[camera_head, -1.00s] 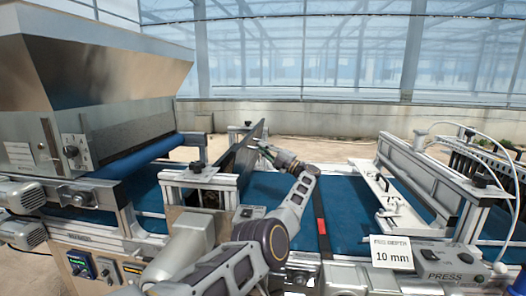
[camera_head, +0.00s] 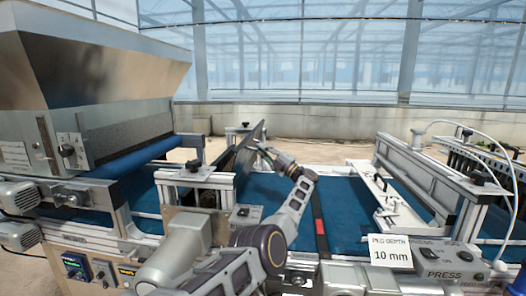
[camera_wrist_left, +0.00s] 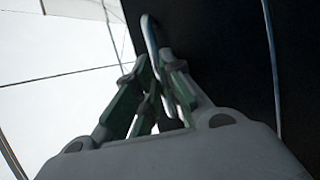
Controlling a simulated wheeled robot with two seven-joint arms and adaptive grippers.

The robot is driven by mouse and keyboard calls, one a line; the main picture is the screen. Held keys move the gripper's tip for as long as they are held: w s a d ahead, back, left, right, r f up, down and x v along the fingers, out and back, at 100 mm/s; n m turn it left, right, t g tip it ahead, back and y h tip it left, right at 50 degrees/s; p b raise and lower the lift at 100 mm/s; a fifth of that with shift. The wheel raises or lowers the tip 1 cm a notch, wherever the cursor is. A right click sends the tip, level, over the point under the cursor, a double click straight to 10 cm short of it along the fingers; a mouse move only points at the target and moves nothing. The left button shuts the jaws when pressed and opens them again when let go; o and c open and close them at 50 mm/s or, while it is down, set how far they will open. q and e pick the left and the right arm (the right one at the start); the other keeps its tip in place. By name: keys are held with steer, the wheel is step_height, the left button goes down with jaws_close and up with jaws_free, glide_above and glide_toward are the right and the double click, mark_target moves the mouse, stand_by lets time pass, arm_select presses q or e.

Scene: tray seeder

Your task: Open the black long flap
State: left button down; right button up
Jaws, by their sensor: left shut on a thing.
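The black long flap (camera_head: 243,152) stands raised and steeply tilted above the aluminium frame left of centre in the head view. In the left wrist view the flap (camera_wrist_left: 225,50) is a dark panel filling the upper right, with a thin metal loop handle (camera_wrist_left: 152,45) at its left part. My left gripper (camera_head: 266,152) is at the flap's upper right side. In the wrist view its green-padded fingers (camera_wrist_left: 160,85) are closed around the handle. The flap's far side is hidden. My right gripper shows in neither view.
A large metal hopper (camera_head: 90,80) with a blue roller (camera_head: 135,158) stands at the left. The blue belt (camera_head: 275,195) runs under the frames. A press frame (camera_head: 420,178) and a "10 mm" sign (camera_head: 391,254) are at the right.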

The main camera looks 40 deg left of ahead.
arm_select(q)
steer(key=c, duration=1.5)
jaws_free()
steer(key=shift+s+a, duration=0.1)
steer(key=shift+d, duration=0.2)
steer(key=shift+v, duration=3.65)
steer(key=shift+f, duration=0.1)
